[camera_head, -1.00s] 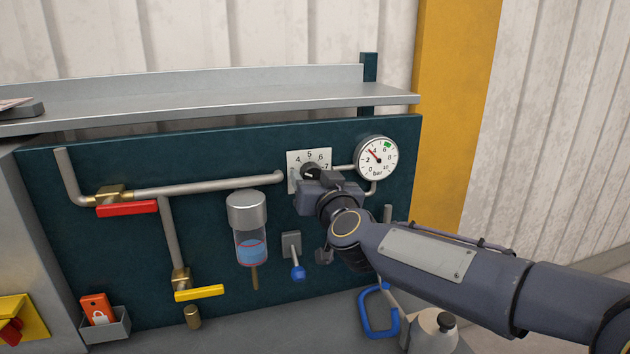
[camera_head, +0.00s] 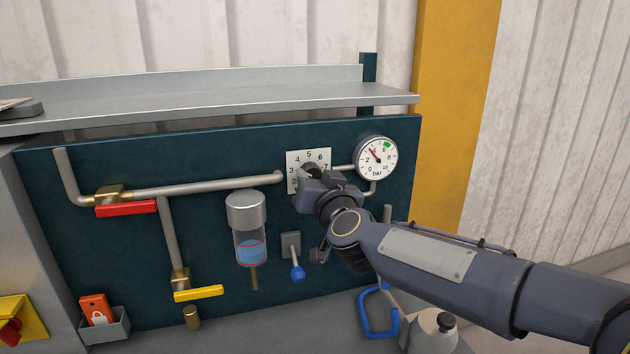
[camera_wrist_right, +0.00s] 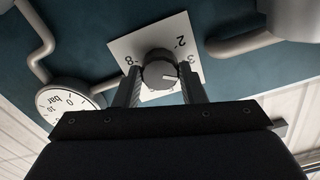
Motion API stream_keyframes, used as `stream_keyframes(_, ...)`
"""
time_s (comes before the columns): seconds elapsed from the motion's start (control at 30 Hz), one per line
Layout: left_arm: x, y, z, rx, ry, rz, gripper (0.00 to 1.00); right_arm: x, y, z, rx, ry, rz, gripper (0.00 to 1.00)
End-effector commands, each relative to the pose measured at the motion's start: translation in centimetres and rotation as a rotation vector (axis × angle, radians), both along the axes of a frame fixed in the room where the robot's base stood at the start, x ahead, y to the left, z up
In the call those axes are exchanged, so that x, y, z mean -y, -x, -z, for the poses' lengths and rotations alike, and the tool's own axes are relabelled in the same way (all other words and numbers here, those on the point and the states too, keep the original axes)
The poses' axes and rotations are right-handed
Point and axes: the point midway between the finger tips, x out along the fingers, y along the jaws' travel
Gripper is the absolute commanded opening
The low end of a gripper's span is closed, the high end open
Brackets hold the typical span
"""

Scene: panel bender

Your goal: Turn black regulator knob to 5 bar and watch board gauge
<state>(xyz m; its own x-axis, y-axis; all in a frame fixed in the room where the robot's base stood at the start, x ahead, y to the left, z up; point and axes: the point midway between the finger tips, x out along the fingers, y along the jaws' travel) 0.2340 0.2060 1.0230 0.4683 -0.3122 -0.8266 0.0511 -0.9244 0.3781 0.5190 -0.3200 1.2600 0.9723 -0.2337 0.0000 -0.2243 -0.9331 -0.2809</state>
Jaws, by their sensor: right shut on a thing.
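The black regulator knob (camera_wrist_right: 159,69) sits on a white number plate (camera_wrist_right: 125,46) in the right wrist view. Its light mark faces the plate's 3 side; I cannot tell the exact setting. My right gripper (camera_wrist_right: 160,78) is shut on the knob, one finger on each side. In the head view the gripper (camera_head: 309,176) partly covers the knob and the plate's lower part; the upper numbers on the plate (camera_head: 295,158) show. The round board gauge (camera_head: 377,170) stands just right of the plate. Its red needle points up-left, a little short of 4, away from the green mark near 6. My left gripper is out of view.
A grey shelf (camera_head: 200,98) runs above the dark board. Left of the knob are pipes, a red lever (camera_head: 127,208), a yellow lever (camera_head: 199,293) and a filter bowl (camera_head: 249,230). A blue-tipped lever (camera_head: 296,272) hangs below the knob, close to my wrist.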

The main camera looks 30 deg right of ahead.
Motion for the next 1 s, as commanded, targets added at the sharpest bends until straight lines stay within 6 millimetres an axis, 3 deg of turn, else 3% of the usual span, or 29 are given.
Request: stream_keyframes(1.0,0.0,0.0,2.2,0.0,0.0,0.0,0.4,-0.1,0.0,0.1,0.203,-0.847,0.0,0.14)
